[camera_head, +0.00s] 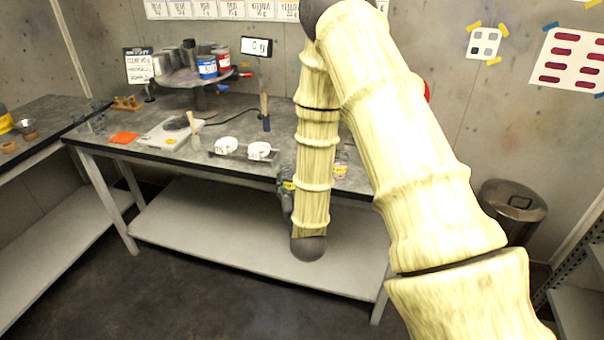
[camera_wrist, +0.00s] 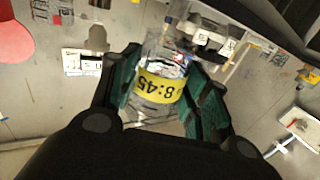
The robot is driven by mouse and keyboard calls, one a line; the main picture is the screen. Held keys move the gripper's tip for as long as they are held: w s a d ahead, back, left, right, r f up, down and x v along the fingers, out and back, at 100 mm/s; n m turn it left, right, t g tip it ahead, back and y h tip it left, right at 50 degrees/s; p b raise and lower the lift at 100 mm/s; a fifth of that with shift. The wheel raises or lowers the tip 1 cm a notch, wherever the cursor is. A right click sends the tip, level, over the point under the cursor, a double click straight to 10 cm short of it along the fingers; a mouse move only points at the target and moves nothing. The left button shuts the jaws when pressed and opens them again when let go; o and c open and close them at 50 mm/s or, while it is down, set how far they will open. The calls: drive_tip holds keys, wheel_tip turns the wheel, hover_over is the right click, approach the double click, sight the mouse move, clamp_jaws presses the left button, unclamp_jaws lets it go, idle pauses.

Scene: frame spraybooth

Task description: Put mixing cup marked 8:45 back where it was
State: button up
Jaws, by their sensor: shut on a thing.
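The mixing cup marked 8:45 (camera_wrist: 160,88) is a clear cup with a yellow band, and the black "8:45" appears upside down in the wrist view. My gripper (camera_wrist: 172,80) is shut on it, with a teal-padded finger on each side. In the head view my gripper (camera_head: 286,195) is mostly hidden behind my arm, in front of the workbench's front edge. A bit of yellow band (camera_head: 289,185) shows there. Another small container (camera_head: 341,170) with a yellow and pinkish look stands on the bench just right of my arm; its marking is too small to read.
The grey workbench (camera_head: 200,160) holds two white round items (camera_head: 259,150), a scale-like plate (camera_head: 170,134), an orange square (camera_head: 124,138) and a brush (camera_head: 265,112). A round stand (camera_head: 185,80) with blue and red cans is at the back. A bin (camera_head: 508,210) stands right.

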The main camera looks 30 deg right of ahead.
drive_tip(key=shift+m+g+h, duration=0.4)
drive_tip(key=shift+m+h, duration=0.2)
drive_tip(key=shift+h, duration=0.1)
drive_tip(key=w+d+p, duration=0.1)
drive_tip(key=w+d, duration=0.3)
drive_tip(key=w+d+p, duration=0.1)
drive_tip(key=w+d, duration=0.3)
drive_tip(key=w+d+f+p, duration=0.1)
drive_tip(key=w+d+p, duration=0.1)
drive_tip(key=w+d, duration=0.2)
drive_tip(key=shift+w+d, duration=0.35)
drive_tip(key=shift+w, duration=0.3)
drive_tip(key=shift+d+f+p, duration=0.1)
drive_tip(key=shift+f+p, duration=0.7)
drive_tip(key=shift+f, duration=1)
